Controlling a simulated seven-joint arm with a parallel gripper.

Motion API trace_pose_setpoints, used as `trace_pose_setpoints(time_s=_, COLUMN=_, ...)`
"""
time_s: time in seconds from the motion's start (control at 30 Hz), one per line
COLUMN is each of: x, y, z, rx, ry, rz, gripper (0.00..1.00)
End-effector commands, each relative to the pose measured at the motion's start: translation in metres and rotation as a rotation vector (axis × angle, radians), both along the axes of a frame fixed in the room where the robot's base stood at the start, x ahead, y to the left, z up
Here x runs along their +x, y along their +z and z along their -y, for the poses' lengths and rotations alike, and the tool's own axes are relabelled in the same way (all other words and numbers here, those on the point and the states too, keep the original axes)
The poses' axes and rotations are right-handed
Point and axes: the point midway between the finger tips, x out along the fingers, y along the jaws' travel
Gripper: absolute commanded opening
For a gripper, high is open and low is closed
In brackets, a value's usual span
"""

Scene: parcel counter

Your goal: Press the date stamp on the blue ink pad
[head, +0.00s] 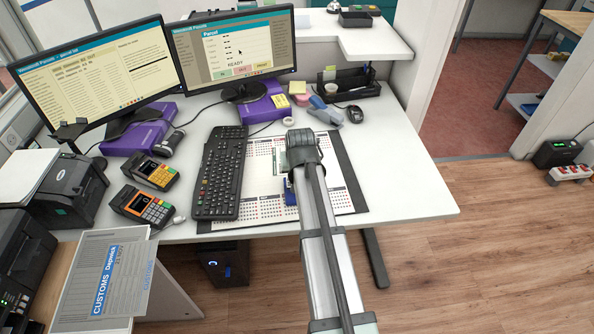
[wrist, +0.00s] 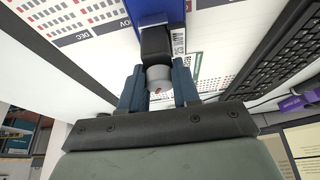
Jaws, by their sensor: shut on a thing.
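In the wrist view my gripper (wrist: 158,80) is shut on the date stamp (wrist: 156,43), which has a grey round handle and a black body. A blue block, which looks like the blue ink pad (wrist: 150,12), is just beyond the stamp's black body at the top edge of the view. Whether the stamp touches it cannot be told. In the head view my arm hides the gripper and stamp. Only a small part of the blue pad (head: 290,213) shows at the arm's left side, over the calendar mat.
The calendar desk mat (head: 262,166) lies on the white counter. A black keyboard (head: 220,172) is left of it. Two card terminals (head: 144,204) (head: 152,172) are further left. The counter's right side is clear.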

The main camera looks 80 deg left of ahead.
Motion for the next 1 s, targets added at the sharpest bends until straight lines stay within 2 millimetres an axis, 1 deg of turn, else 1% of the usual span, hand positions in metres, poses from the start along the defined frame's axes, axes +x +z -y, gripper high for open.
trace_pose_setpoints(time_s=1.0, x=0.0000, y=-0.0050, z=-0.0001, rx=0.000, ry=0.000, rz=0.000, gripper=0.00)
